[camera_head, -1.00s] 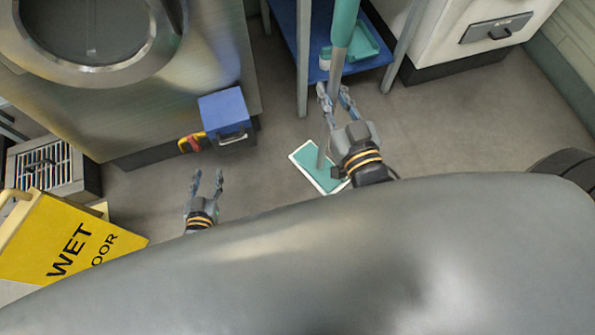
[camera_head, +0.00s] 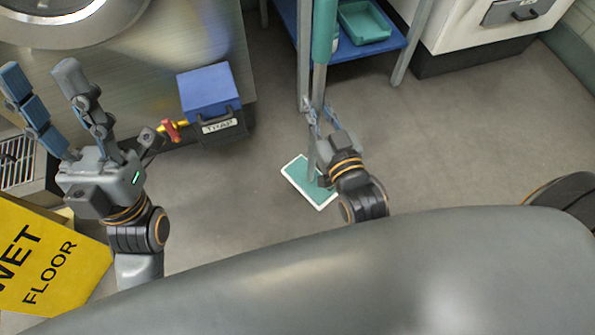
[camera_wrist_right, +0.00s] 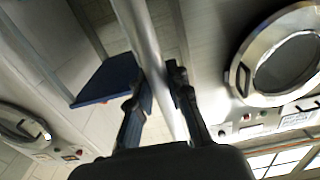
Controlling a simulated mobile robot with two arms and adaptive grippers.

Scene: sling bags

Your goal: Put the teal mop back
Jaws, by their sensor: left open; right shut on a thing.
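The teal mop stands nearly upright, with a teal upper handle (camera_head: 324,30), a grey lower pole and a flat teal head with a white edge (camera_head: 318,190) low down near the floor. My right gripper (camera_head: 314,112) is shut on the mop's grey pole. In the right wrist view the pole (camera_wrist_right: 146,40) runs between the fingers of my right gripper (camera_wrist_right: 160,85). My left gripper (camera_head: 42,85) is open and empty, raised at the left, well apart from the mop.
A blue-shelved cart (camera_head: 345,50) holding a teal tray (camera_head: 364,22) stands behind the mop. A blue-lidded box marked TRAP (camera_head: 209,92) is by the steel machine. A yellow wet floor sign (camera_head: 50,260) is at the lower left. The right floor is clear.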

